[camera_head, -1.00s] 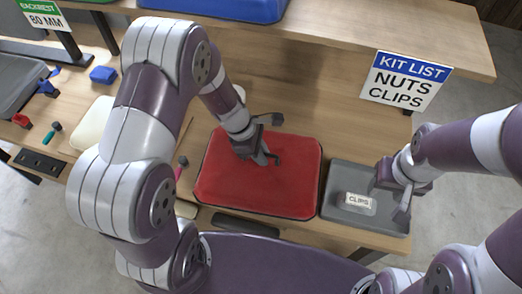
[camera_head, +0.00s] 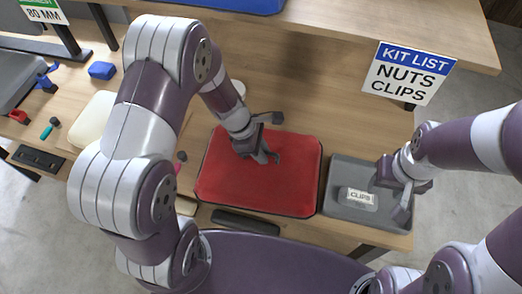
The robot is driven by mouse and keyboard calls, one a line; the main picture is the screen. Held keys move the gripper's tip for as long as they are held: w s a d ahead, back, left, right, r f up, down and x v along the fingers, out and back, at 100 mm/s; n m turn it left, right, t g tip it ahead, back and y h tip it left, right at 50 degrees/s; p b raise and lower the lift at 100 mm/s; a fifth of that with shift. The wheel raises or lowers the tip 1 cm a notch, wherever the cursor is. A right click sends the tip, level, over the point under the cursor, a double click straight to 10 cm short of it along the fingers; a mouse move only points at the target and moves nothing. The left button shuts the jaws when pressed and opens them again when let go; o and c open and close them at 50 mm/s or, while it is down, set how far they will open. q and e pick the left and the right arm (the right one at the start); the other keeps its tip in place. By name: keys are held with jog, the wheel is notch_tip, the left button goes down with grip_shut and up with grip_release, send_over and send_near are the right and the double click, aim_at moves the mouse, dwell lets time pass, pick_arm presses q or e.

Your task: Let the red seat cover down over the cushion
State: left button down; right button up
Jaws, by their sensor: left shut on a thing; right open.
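The red seat cover (camera_head: 258,185) lies flat and roughly level on the bench in the middle of the head view. The cushion cannot be told apart beneath it; the cover hides whatever is under it. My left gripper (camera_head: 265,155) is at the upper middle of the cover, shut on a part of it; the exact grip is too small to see. My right gripper (camera_head: 402,203) is open over the grey tray (camera_head: 338,218) on the right, close to the small box marked CLIPS (camera_head: 357,197).
A sign reading KIT LIST, NUTS, CLIPS (camera_head: 408,72) stands behind the tray. A raised shelf (camera_head: 350,22) crosses the back. At the left lie a pale pad (camera_head: 92,120), a blue block (camera_head: 102,70) and a teal-handled tool (camera_head: 47,130). Bare bench lies behind the cover.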

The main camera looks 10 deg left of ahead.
pick_arm(q)
jog(key=shift+s+f, duration=0.1)
jog(key=shift+f, duration=0.05)
jog(key=c, duration=1)
grip_release()
jog(key=p+v, duration=0.1)
jog(key=v, duration=1.1)
jog(key=shift+a+r, duration=0.1)
jog(key=shift+r, duration=0.25)
jog(key=s+a+m+y, duration=0.1)
jog(key=s+m, duration=0.1)
jog(key=m, duration=0.4)
jog(key=s+r+m+y, duration=0.1)
jog(key=s+m+y, duration=0.1)
jog(key=m, duration=0.4)
jog(key=s+a+m+t+y, duration=0.1)
jog(key=s+m, duration=0.3)
jog(key=m, duration=0.3)
jog(key=shift+a+r+y, duration=0.2)
jog(key=shift+a+y, duration=0.1)
